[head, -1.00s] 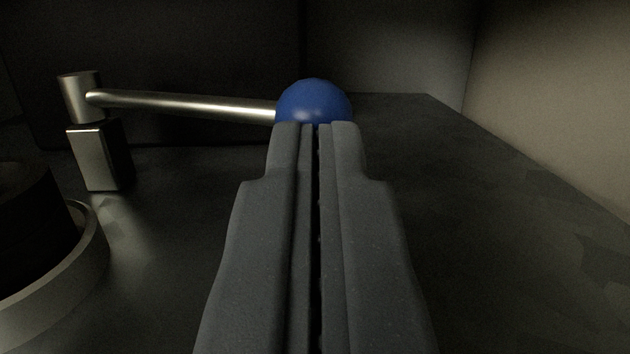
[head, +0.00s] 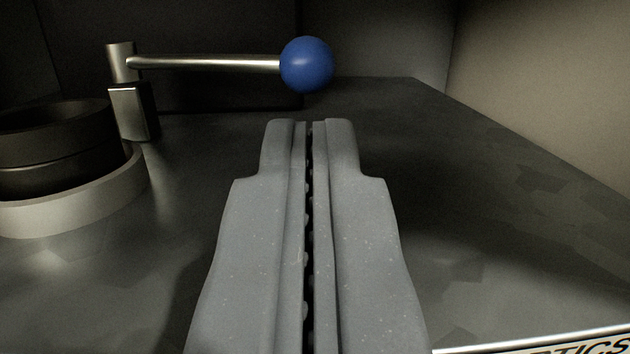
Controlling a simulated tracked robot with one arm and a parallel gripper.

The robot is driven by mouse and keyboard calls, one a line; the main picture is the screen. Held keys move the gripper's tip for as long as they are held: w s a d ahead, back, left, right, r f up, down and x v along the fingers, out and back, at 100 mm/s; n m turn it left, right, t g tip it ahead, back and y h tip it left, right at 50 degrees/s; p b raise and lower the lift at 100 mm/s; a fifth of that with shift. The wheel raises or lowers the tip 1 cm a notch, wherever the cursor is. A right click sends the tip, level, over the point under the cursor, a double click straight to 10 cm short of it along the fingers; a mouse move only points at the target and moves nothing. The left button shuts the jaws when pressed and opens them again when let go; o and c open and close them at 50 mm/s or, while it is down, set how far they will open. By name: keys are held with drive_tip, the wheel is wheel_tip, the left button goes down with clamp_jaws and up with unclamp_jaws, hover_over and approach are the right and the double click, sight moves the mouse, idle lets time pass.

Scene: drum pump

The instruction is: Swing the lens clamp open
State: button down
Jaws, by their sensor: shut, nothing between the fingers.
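The lens clamp has a metal lever (head: 210,62) that runs from a metal post (head: 121,62) at the left to a blue ball knob (head: 307,64) at its right end. The post stands on a square metal block (head: 133,111). The lever lies across the picture, nearly level. My gripper (head: 310,122) is shut and empty, pointing away from me. Its tips are below the knob in the picture, with a visible gap between them. Nothing of the knob is hidden.
A black cylinder (head: 55,160) sits inside a pale ring (head: 100,205) at the left, close to the block. A beige wall (head: 560,90) bounds the right side, and a dark panel stands behind the lever. The dark surface (head: 490,210) right of my gripper is clear. A lettered strip (head: 560,343) shows at the lower right.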

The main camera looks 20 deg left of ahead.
drive_tip(key=shift+s+f, duration=0.2)
drive_tip(key=b+v, duration=0.4)
drive_tip(key=v, duration=0.4)
drive_tip(key=shift+s+d, duration=0.2)
drive_tip(key=shift+s, duration=0.1)
